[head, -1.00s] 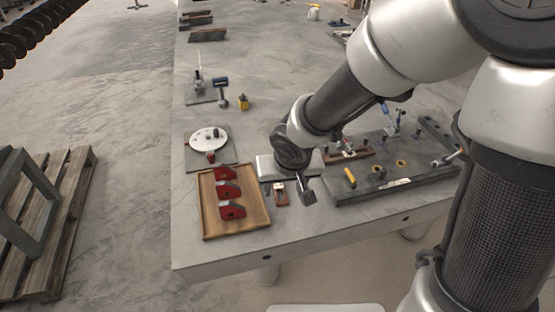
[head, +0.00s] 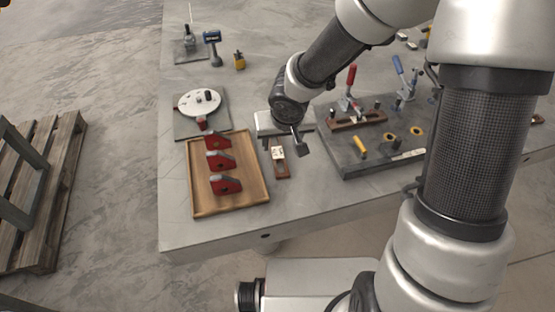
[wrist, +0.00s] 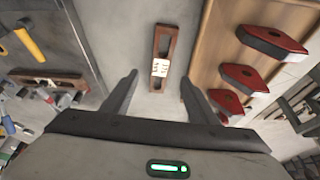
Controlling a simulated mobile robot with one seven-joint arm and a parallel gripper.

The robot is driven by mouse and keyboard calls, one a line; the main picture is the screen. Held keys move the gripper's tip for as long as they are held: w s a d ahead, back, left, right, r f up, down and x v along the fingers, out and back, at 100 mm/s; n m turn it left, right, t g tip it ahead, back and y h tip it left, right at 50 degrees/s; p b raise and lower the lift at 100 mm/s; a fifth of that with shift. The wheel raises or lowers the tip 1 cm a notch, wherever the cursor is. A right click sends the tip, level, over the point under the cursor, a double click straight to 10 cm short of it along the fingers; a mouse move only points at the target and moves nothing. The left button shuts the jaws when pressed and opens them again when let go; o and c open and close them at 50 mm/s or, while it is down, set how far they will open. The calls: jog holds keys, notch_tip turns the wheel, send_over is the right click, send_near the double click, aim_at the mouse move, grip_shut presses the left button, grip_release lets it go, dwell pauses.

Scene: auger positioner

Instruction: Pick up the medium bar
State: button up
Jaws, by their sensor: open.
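No bar is clearly marked as medium, and I cannot tell which piece it is. A narrow brown holder with a white label (head: 280,170) lies on the table between the wooden tray and the dark plate; it also shows in the wrist view (wrist: 164,42), ahead of and between my fingers. My gripper (head: 297,141) is open and empty, above the table near the holder's far end. Its two spread fingers show in the wrist view (wrist: 159,77). Several red-and-dark blocks (head: 222,161) lie in a row in the wooden tray (head: 200,204).
A dark fixture plate (head: 375,162) with toggle clamps stands to the right. A round white dial (head: 198,101) is beyond the tray. Bare tabletop (head: 300,195) runs along the near edge.

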aim_at(278, 152)
jog(key=b+x, duration=0.2)
jog(key=x, duration=0.5)
jog(key=shift+w+a+f, duration=0.1)
jog(key=shift+w+f, duration=0.05)
jog(key=shift+w, duration=0.05)
grip_shut()
